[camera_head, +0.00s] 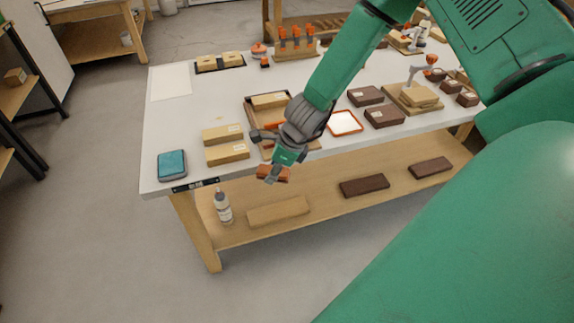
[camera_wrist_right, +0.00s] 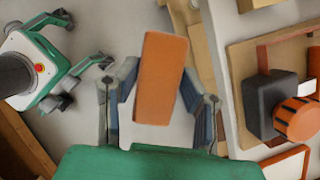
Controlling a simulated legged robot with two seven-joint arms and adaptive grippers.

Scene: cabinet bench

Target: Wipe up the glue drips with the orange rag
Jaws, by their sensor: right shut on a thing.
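My right gripper (camera_head: 272,170) is shut on a flat, folded-looking orange piece (camera_wrist_right: 162,78), which I take to be the orange rag. It hangs in the air just off the front edge of the white bench (camera_head: 190,128). In the wrist view the fingers of my right gripper (camera_wrist_right: 160,100) stand on either side of it. A small yellowish mark (camera_head: 218,118) on the bench top, behind the pale wood blocks, may be a glue drip. No other drips can be made out. My left gripper is not seen.
Two pale wood blocks (camera_head: 227,154), a teal-topped box (camera_head: 172,165), a wooden tray (camera_head: 251,107) and an orange-rimmed white pad (camera_head: 345,122) lie near the front. Dark blocks (camera_head: 384,116) are to the right. A bottle (camera_head: 223,207) stands on the lower shelf. The bench's left part is mostly clear.

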